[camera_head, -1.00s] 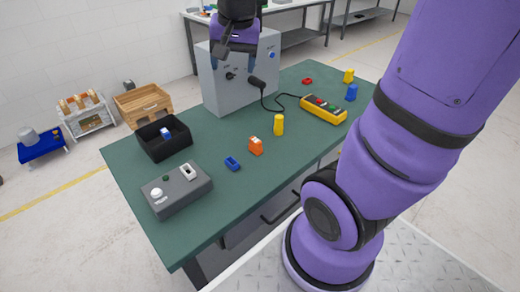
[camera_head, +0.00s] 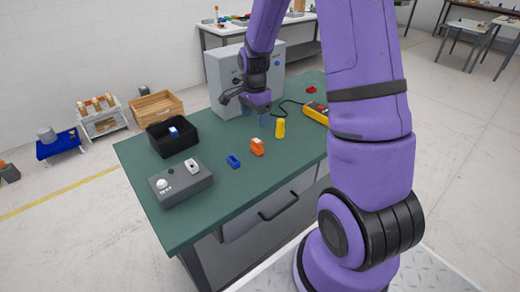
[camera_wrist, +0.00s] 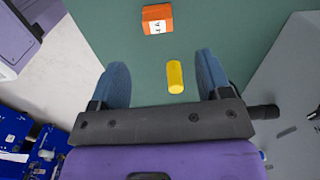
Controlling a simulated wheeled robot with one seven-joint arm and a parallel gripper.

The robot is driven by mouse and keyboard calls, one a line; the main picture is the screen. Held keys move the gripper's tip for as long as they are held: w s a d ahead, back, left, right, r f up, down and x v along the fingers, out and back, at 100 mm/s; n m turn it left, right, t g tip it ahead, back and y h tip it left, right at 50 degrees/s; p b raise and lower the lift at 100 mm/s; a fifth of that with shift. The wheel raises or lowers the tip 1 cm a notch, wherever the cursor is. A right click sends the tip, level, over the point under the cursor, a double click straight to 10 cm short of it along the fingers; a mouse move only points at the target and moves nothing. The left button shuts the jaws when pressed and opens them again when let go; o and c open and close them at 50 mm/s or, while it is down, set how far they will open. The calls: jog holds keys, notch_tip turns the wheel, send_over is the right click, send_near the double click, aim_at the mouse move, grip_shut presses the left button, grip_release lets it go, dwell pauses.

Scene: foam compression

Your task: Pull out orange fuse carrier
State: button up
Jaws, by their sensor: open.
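The orange fuse carrier (camera_head: 257,147) stands on the green table, with a white label on it. In the wrist view the orange fuse carrier (camera_wrist: 157,19) lies at the top, beyond the fingertips, its label facing the camera. My gripper (camera_head: 256,117) is above the table behind the carrier, in front of the grey cabinet. In the wrist view my gripper (camera_wrist: 161,72) has its two blue fingers wide apart and nothing between them is held. A yellow cylinder (camera_wrist: 175,77) appears between the fingers, on the table below.
The yellow cylinder (camera_head: 280,128) stands right of the carrier. A small blue piece (camera_head: 233,161) lies left of it. A grey box with a white knob (camera_head: 181,183), a black bin (camera_head: 172,137), the grey cabinet (camera_head: 222,75) and a yellow device (camera_head: 315,112) also occupy the table (camera_head: 225,200).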

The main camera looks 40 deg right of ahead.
aim_at(257, 141)
jog(key=shift+s+d+f+m, duration=0.1)
jog(key=shift+d+f+m, duration=0.05)
jog(key=shift+f, duration=0.3)
jog(key=shift+d+f+m, duration=0.15)
jog(key=shift+f, duration=0.3)
jog(key=shift+f, duration=4.45)
jog(key=c, duration=1.2)
jog(key=shift+r, duration=2.95)
